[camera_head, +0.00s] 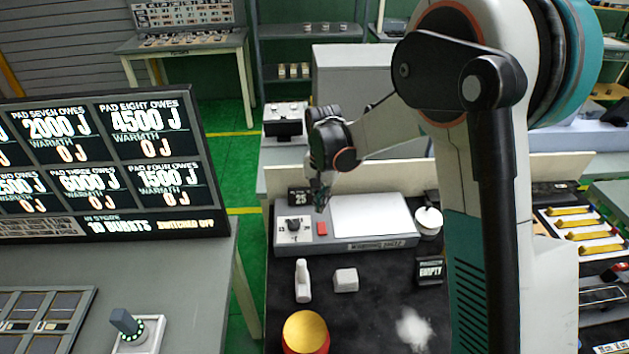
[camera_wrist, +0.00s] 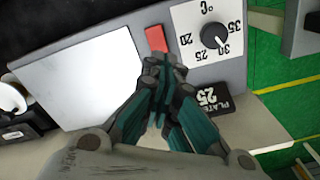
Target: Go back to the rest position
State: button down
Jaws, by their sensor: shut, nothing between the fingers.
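My gripper (camera_head: 321,198) hangs above the back left part of the warming plate unit, near its red switch, in the head view. In the wrist view my gripper (camera_wrist: 160,95) has its teal fingers together and empty, close to the red switch (camera_wrist: 156,38); I cannot tell whether they touch. The warming plate unit (camera_head: 372,217) has a white top, a dial (camera_head: 293,225) and the red switch (camera_head: 322,229). In the wrist view the dial (camera_wrist: 214,36) has marks from 20 to 35. A small black display (camera_head: 300,198) behind the unit reads 25.
A white pot (camera_head: 428,221) stands right of the unit, above a black "EMPTY" sign (camera_head: 430,270). A white bottle-like item (camera_head: 302,281), a white block (camera_head: 345,280) and a yellow-topped red container (camera_head: 305,333) stand in front. A large display board (camera_head: 110,165) is at left.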

jog(key=s+d+r+n+t+b, duration=0.2)
jog(key=s+d+r, duration=0.35)
jog(key=r, duration=0.25)
jog(key=s+d+n+t+b, duration=0.2)
jog(key=s+d+b, duration=0.1)
jog(key=s, duration=0.7)
jog(key=s+d+r+n+t+b, duration=0.1)
jog(key=s+d+n+t+b, duration=0.1)
jog(key=s, duration=0.9)
jog(key=shift+s+d+r+t+b, duration=0.35)
jog(key=shift+d+t, duration=0.25)
jog(key=shift+d, duration=0.6)
jog(key=shift+w, duration=0.1)
